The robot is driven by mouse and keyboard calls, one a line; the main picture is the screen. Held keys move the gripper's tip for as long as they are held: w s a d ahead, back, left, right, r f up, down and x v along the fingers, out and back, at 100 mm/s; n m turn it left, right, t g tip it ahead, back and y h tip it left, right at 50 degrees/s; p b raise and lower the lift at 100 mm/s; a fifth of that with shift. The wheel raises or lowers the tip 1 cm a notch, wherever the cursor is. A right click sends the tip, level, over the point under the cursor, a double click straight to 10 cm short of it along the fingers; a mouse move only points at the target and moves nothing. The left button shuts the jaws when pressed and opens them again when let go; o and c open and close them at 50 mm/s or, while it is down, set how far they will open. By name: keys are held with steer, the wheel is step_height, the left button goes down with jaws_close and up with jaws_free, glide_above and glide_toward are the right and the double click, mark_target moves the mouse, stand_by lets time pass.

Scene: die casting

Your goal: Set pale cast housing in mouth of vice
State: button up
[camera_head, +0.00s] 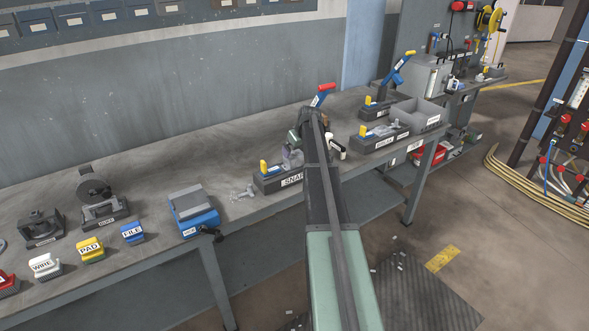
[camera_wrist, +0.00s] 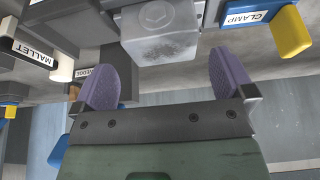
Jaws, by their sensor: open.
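The pale cast housing (camera_wrist: 160,32) is a light grey block with a round boss, at the top of the wrist view. It sits in a dark fixture with a yellow clamp handle. In the head view a pale grey casting (camera_head: 292,157) on the fixture labelled SNAP appears to be the same part. My gripper (camera_wrist: 165,82) is open and empty, its two purple fingertips spread just short of the housing, apart from it. A blue and grey block (camera_head: 193,207) at the bench's front edge looks like the vice; its mouth is not clear. My arm hides part of the bench.
Small pale metal pieces (camera_head: 243,192) lie between the blue block and the SNAP fixture. Another fixture (camera_head: 380,137) and a grey bin (camera_head: 417,115) stand to the right. WIRE, PAD and FILE blocks (camera_head: 91,249) line the left front. A MALLET label (camera_wrist: 33,52) is near my left fingertip.

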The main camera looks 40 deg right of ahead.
mark_target(295, 155)
steer(key=b+x, duration=0.5)
steer(key=shift+w+a+f, duration=0.1)
steer(key=shift+f, duration=0.1)
steer(key=shift+r+p, duration=0.25)
steer(key=shift+p, duration=0.05)
steer(key=c, duration=1.2)
step_height(295, 155, up, 20)
steer(key=p, duration=2)
steer(key=shift+r, duration=0.15)
steer(key=shift+c, duration=0.2)
